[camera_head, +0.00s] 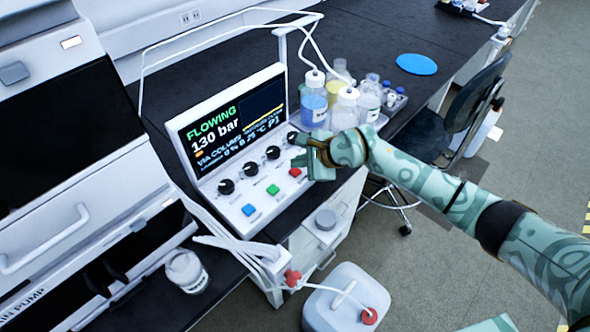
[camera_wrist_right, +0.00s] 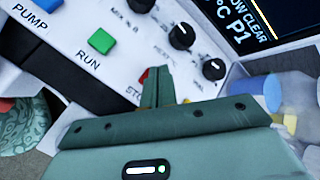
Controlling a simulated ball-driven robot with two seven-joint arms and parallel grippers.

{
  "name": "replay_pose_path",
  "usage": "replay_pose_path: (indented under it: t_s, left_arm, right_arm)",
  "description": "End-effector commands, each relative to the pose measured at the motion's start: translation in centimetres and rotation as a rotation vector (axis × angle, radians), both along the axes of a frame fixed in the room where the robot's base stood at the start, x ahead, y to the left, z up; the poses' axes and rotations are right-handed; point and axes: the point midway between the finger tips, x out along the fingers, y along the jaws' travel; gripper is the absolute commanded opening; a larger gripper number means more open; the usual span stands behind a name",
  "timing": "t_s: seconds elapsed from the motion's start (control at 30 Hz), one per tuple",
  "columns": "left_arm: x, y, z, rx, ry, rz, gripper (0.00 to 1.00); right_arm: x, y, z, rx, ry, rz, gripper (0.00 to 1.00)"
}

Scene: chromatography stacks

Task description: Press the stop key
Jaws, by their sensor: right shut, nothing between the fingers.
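The control panel (camera_head: 235,190) has a row of coloured keys under its screen. The red stop key (camera_head: 295,172) is the rightmost key, just beside my right gripper (camera_head: 300,160). In the right wrist view, a sliver of the red stop key (camera_wrist_right: 144,76) shows at the left edge of the shut fingers (camera_wrist_right: 166,82), with its label partly covered. The right gripper is shut and empty, its fingers over or very close to the key. I cannot tell whether they touch it. My left gripper is not in view.
A green key (camera_head: 272,190) and a blue key (camera_head: 249,210) sit left of the stop key. Black knobs (camera_head: 273,153) line the panel above. Bottles (camera_head: 313,100) stand behind. The screen (camera_head: 230,125) reads "FLOWING 130 bar". A white jug (camera_head: 345,300) stands below.

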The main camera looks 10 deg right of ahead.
Motion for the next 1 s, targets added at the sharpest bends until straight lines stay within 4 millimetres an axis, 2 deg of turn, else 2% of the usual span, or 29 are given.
replay_pose_path:
  t_s: [0.2,1.0]
  left_arm:
    - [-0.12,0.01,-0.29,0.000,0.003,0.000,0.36]
    - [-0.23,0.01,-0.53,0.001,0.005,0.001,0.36]
  right_arm:
    - [0.00,-0.05,-0.74,-0.001,0.000,-0.001,0.00]
    - [-0.01,-0.04,-1.24,0.000,0.001,-0.001,0.00]
